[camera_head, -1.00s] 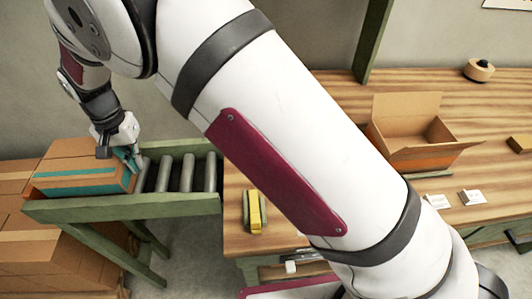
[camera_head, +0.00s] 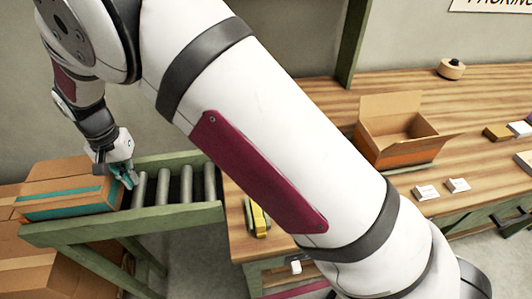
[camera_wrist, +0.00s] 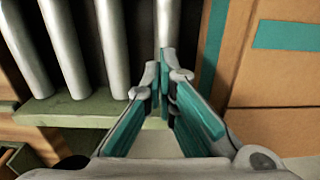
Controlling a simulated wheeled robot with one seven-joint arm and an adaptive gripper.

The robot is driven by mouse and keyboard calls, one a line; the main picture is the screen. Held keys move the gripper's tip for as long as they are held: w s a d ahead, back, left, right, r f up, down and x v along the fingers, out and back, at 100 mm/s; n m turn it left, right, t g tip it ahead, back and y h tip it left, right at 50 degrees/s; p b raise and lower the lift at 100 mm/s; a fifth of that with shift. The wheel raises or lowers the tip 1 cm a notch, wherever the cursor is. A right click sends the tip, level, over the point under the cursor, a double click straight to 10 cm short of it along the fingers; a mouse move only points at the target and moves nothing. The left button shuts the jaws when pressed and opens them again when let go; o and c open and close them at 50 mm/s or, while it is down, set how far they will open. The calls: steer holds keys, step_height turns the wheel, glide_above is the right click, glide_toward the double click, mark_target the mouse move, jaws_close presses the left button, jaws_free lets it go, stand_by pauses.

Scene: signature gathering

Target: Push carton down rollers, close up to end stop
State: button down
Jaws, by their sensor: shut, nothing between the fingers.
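The brown carton (camera_head: 68,190) with teal tape sits at the left end of the roller conveyor (camera_head: 125,222). My gripper (camera_head: 129,181) is at the carton's right end, low over the rollers. In the wrist view my gripper (camera_wrist: 164,72) has its teal-padded fingers together with nothing held. The carton (camera_wrist: 275,85) is just right of the fingers there, and bare rollers (camera_wrist: 112,45) lie to the left. I cannot tell whether the fingers touch the carton. The end stop cannot be made out; the carton's far end hides that area.
More brown cartons (camera_head: 38,265) are stacked below and left of the conveyor. A wooden bench (camera_head: 320,110) stands to the right with an open box (camera_head: 400,140), a tape roll (camera_head: 451,69) and small white cards (camera_head: 426,192). My arm crosses the middle of the view.

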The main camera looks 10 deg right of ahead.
steer(key=shift+d, duration=0.25)
step_height(320, 180, up, 12)
steer(key=p, duration=0.3)
stand_by(0.7)
stand_by(0.3)
steer(key=s+d+r+t+y, duration=0.1)
steer(key=s+d+r, duration=0.1)
steer(key=d+r, duration=0.9)
steer(key=s+d+r+t, duration=0.1)
steer(key=s+d+r, duration=0.2)
steer(key=d+r, duration=0.75)
steer(key=s+d+f+t, duration=0.1)
steer(key=s+d+f, duration=0.1)
steer(key=s+d, duration=0.7)
steer(key=s+d+f+t+h, duration=0.1)
steer(key=s+d+f+t, duration=0.1)
steer(key=s+d, duration=0.7)
steer(key=shift+s+d+f, duration=0.3)
steer(key=shift+d+f, duration=0.05)
steer(key=shift+d, duration=0.55)
